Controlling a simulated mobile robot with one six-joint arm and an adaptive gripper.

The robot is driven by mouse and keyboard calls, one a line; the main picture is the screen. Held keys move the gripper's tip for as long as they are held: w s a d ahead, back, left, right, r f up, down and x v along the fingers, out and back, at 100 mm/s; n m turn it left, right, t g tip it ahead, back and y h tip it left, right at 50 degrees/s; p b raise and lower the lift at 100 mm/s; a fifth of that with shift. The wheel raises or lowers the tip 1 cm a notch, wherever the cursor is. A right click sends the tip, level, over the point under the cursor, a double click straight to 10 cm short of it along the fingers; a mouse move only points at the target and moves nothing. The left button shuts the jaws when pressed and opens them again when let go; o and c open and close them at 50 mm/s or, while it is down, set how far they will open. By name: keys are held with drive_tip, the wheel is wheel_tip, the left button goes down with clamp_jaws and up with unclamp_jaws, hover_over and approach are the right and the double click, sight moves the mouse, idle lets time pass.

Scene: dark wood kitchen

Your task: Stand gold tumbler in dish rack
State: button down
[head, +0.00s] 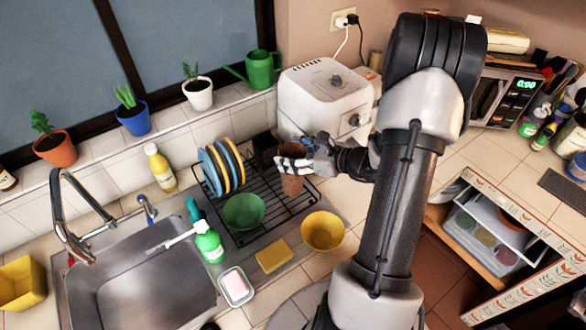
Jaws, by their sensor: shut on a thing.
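The gold tumbler (292,185), which looks brownish here, is upright in my gripper (291,161) at the right part of the black wire dish rack (277,214). My gripper is shut on the tumbler near its upper part, coming in from the right. I cannot tell whether the tumbler's base touches the rack wires. The rack also holds several blue and yellow plates (220,168) on edge at its left and a green bowl (243,212). My fingers hide part of the tumbler's rim.
A white appliance (325,95) stands close behind my gripper, and a dark object (263,157) is beside the tumbler. A yellow bowl (323,231) sits in front of the rack.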

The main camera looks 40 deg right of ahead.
drive_tip(key=shift+f+b, duration=0.45)
drive_tip(key=shift+f, duration=2.05)
drive_tip(key=shift+c, duration=1.9)
unclamp_jaws()
drive_tip(key=p+v, duration=0.1)
drive_tip(key=v, duration=1.1)
drive_tip(key=shift+a, duration=0.1)
